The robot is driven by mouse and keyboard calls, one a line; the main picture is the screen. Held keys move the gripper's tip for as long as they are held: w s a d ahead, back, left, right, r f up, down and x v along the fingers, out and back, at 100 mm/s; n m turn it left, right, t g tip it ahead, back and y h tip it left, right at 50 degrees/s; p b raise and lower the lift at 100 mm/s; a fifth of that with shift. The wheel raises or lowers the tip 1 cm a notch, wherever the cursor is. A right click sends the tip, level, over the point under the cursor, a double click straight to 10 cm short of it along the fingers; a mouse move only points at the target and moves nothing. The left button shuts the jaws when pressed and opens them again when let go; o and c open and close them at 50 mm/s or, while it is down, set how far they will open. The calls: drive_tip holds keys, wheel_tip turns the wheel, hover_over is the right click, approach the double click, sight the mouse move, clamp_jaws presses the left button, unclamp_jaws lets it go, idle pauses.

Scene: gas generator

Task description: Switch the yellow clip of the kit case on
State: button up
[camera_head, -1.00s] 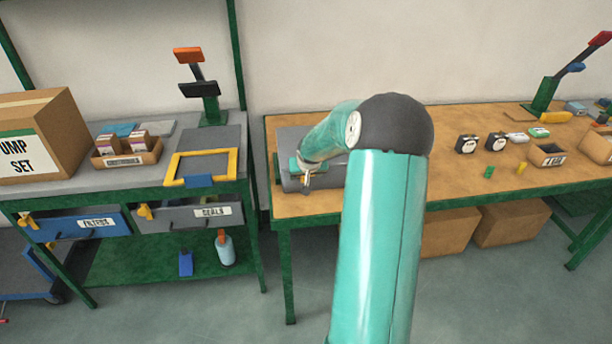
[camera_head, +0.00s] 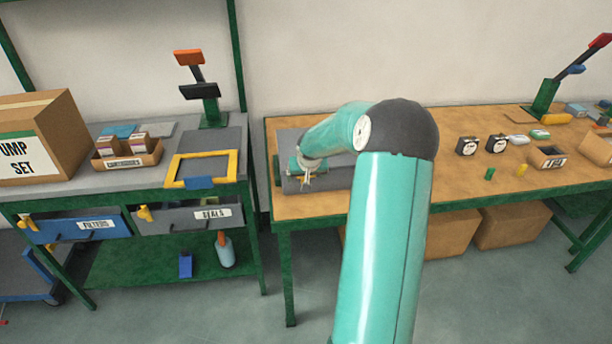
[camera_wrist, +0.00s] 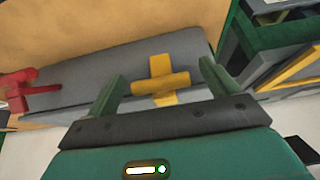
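The grey kit case (camera_head: 320,184) lies on the wooden bench at its left end, partly hidden by my arm in the head view. In the wrist view its grey side (camera_wrist: 70,100) fills the middle. The yellow clip (camera_wrist: 160,82), a cross-shaped piece with a short bar, sits on the case between my fingertips. A red clip (camera_wrist: 28,90) is at the far left of the case. My gripper (camera_wrist: 158,85) is open, its two green fingers apart on either side of the yellow clip. I cannot tell whether the fingers touch the case.
The grey workbench with a yellow-framed tray (camera_head: 203,167) stands to the left, beyond a gap. On the wooden bench, gauges (camera_head: 467,146), a small green piece (camera_head: 489,173) and a small bin (camera_head: 548,156) lie to the right. The wood between the case and the gauges is clear.

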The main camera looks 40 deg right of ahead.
drive_tip(key=shift+r, duration=0.15)
drive_tip(key=v, duration=1.3)
drive_tip(key=shift+s+a+r, duration=0.15)
drive_tip(key=shift+s+r, duration=0.05)
drive_tip(key=shift+r, duration=0.05)
